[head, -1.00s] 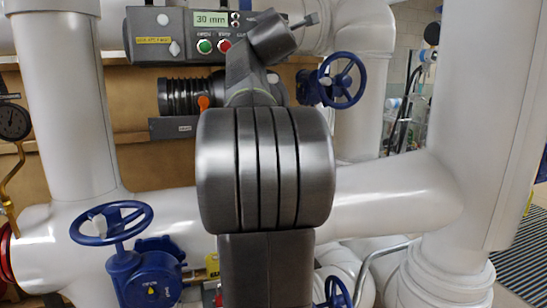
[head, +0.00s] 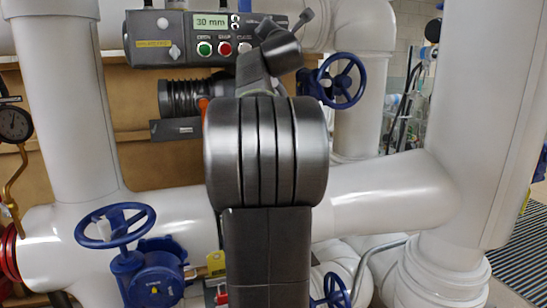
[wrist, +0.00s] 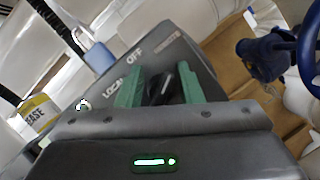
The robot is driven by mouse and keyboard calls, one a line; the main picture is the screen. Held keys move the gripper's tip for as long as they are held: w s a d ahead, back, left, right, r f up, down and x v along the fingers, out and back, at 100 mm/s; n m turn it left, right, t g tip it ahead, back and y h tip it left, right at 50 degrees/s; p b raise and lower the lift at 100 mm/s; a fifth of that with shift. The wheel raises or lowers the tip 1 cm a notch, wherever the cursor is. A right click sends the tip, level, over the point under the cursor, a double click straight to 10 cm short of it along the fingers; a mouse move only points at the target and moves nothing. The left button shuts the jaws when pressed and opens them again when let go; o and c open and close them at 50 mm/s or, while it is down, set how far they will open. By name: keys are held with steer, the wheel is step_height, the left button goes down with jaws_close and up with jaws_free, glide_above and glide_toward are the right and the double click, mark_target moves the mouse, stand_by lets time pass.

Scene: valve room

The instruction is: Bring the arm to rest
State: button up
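My arm rises dark grey through the middle of the head view and hides what lies behind it. My gripper cannot be made out clearly there. In the wrist view my gripper (wrist: 160,88) shows two green fingertips, apart from each other. A black selector knob (wrist: 161,84) shows in the gap between them, on a grey panel (wrist: 187,57) lettered LOCAL, OFF and REMOTE. I cannot tell whether the fingers touch the knob or how far off it is.
A control box (head: 163,27) with a 30 mm display is at the top. Blue handwheels stand left (head: 115,224) and upper right (head: 342,81). A thick white pipe (head: 390,195) runs behind my arm. A blue padlock (wrist: 100,57) hangs near the panel.

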steer(key=shift+r+n+p, duration=0.25)
steer(key=shift+n+p, duration=0.45)
steer(key=shift+p, duration=0.25)
steer(key=shift+a+n+y+p, duration=0.1)
steer(key=shift+n+y+p, duration=0.5)
steer(key=shift+n+p, duration=0.25)
steer(key=shift+s+f+n, duration=0.1)
steer(key=shift+f+n, duration=0.1)
steer(key=shift+n, duration=0.05)
